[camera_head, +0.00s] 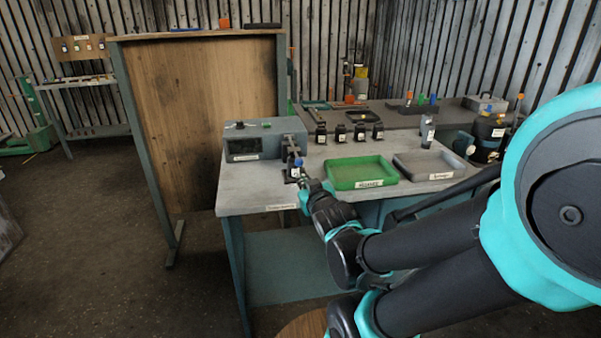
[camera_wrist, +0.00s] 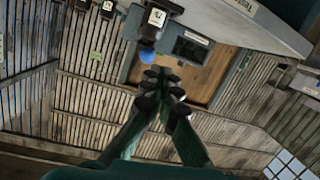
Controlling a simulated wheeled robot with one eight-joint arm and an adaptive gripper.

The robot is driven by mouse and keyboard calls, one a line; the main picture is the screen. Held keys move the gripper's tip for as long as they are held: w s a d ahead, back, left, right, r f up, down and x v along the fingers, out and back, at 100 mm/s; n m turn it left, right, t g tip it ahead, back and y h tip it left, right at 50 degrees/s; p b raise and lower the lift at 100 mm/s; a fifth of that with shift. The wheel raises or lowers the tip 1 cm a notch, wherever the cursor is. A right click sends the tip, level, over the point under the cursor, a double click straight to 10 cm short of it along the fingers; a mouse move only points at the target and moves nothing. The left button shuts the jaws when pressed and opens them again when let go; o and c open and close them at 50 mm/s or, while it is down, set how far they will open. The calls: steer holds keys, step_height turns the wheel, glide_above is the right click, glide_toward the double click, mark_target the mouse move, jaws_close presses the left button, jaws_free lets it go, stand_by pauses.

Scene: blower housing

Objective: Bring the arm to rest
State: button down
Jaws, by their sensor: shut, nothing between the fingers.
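My arm stretches from the right side of the head view to the near edge of the workbench (camera_head: 255,190). My gripper (camera_head: 299,172) is just in front of the grey machine box (camera_head: 262,140), small and partly hard to make out there. In the wrist view my gripper (camera_wrist: 162,80) shows from behind, with its two fingers brought together and nothing between them. A blue knob (camera_wrist: 147,56) and a black labelled part (camera_wrist: 157,17) appear close beyond the fingertips. I cannot tell whether the fingers touch the knob.
A green tray (camera_head: 360,184) and a grey tray (camera_head: 432,176) lie on the bench right of my gripper. Several small black labelled holders (camera_head: 340,134) stand behind. A wooden panel (camera_head: 205,110) stands left of the bench. The floor at left (camera_head: 90,240) is clear.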

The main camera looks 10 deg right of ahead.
steer(key=shift+d+f, duration=0.1)
steer(key=s+d+f+m+g+h, duration=0.1)
steer(key=s+d+f+g, duration=0.3)
steer(key=s+f+g, duration=0.7)
step_height(320, 180, down, 6)
steer(key=shift+s+r+m+g, duration=0.2)
steer(key=shift+s+m+g, duration=0.2)
steer(key=shift+s+m, duration=0.65)
steer(key=c, duration=2.3)
jaws_free()
steer(key=shift+d, duration=0.1)
